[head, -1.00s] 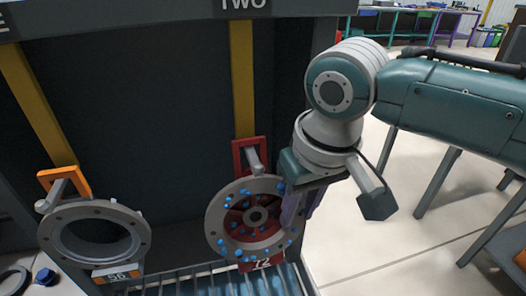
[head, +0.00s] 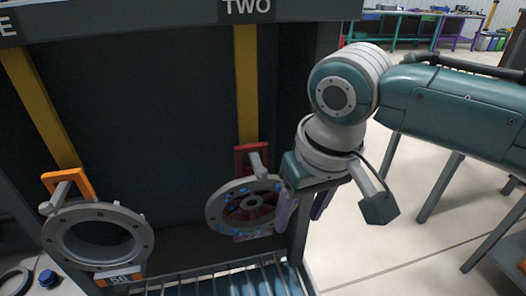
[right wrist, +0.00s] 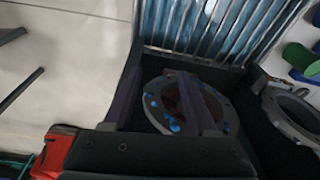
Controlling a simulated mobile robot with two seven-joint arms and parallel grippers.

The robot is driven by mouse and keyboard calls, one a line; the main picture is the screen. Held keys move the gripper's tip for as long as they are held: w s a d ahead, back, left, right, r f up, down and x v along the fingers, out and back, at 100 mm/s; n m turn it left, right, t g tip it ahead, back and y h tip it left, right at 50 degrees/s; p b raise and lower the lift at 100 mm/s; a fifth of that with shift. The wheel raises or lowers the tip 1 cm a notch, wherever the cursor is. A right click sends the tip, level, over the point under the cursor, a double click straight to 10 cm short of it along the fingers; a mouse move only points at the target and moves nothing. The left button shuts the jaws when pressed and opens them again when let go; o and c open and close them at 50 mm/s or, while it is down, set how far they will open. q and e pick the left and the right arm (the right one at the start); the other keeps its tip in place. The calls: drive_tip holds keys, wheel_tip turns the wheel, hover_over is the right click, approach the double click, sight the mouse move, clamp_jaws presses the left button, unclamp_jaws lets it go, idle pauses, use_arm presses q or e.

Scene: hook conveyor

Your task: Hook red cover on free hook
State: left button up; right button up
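The cover (head: 243,204) is a grey ring with a red spoked middle and blue bolts. It appears to hang on the hook with the red plate (head: 250,160), under the sign TWO, and is tilted, its lower side swung back. My right gripper (head: 303,208) is beside the cover's right edge, its two purple fingers spread apart with nothing clearly held. In the right wrist view the cover (right wrist: 222,107) lies beyond the fingers (right wrist: 160,105), one finger overlapping it; contact cannot be told. The left gripper is out of view.
A grey ring (head: 144,243) hangs on the orange hook (head: 68,185) at left, with an orange tag numbered 56 below. A roller conveyor (head: 225,282) lies under the hooks. The dark frame's right post stands close to my right gripper.

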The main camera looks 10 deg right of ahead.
drive_tip(key=shift+o, duration=0.2)
drive_tip(key=shift+s+d+f, duration=0.1)
drive_tip(key=shift+f, duration=0.05)
wheel_tip(320, 180, up, 9)
drive_tip(key=s, duration=0.2)
drive_tip(key=s+a+f+n+y, duration=0.1)
drive_tip(key=s+a+f+y, duration=0.2)
drive_tip(key=s, duration=0.5)
drive_tip(key=s+d+f+t+h, duration=0.2)
drive_tip(key=s+d+h, duration=0.1)
drive_tip(key=s+d, duration=0.6)
wheel_tip(320, 180, up, 29)
drive_tip(key=s+p, duration=0.2)
drive_tip(key=p, duration=2.7)
drive_tip(key=shift+f+m, duration=0.15)
drive_tip(key=shift+m, duration=0.25)
drive_tip(key=shift+a, duration=0.1)
